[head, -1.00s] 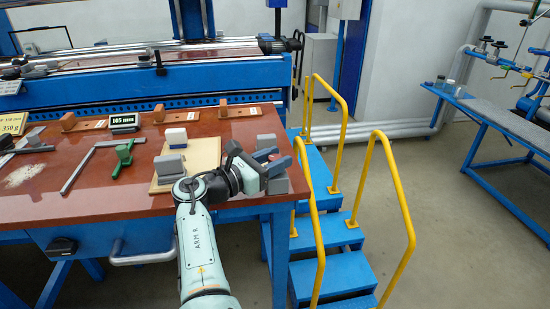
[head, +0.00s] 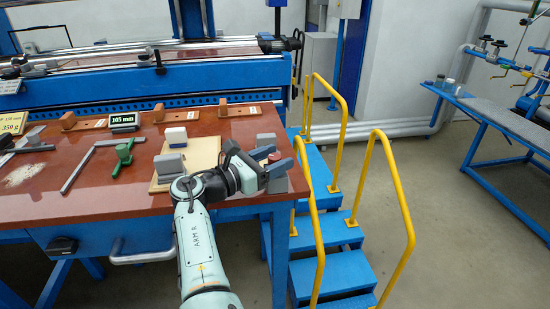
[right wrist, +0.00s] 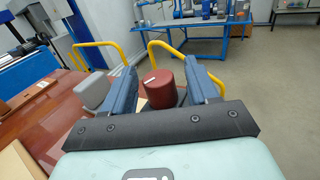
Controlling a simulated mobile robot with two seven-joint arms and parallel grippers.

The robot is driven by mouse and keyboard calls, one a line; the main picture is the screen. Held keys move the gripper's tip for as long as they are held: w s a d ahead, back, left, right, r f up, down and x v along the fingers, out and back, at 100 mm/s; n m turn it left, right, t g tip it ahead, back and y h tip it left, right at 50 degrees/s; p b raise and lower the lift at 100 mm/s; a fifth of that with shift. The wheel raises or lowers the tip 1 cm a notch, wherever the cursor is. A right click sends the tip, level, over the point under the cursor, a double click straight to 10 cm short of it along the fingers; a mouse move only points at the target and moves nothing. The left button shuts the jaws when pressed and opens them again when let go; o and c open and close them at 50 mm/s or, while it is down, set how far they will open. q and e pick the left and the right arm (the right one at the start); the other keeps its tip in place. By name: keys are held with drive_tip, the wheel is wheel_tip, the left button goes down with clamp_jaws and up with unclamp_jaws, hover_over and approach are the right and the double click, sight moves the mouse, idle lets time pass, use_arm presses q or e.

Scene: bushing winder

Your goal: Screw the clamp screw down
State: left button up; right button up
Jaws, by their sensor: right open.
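The clamp screw appears to be the red, round-topped knob (right wrist: 159,88) in the right wrist view, standing between my two blue fingers. My right gripper (right wrist: 160,70) is open around the knob, with a visible gap on the left; contact on the right side is unclear. In the head view the right gripper (head: 279,160) is over the table's right front corner, above a grey block (head: 278,182). My left gripper is out of view.
A second grey block (head: 267,140) stands just behind the gripper; a grey block (right wrist: 96,92) also shows left of the fingers in the wrist view. A wooden board (head: 206,150) lies left of it. Yellow handrails (head: 314,200) and blue steps (head: 322,235) adjoin the table's right edge.

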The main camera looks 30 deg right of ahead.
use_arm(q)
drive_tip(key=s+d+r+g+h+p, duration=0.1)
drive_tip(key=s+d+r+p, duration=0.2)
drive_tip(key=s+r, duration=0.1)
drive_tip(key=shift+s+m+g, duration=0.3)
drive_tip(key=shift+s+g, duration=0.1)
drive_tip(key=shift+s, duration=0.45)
use_arm(e)
drive_tip(key=s+a, duration=0.2)
drive_tip(key=a, duration=1.1)
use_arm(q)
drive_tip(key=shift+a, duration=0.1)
use_arm(e)
drive_tip(key=shift+s, duration=0.1)
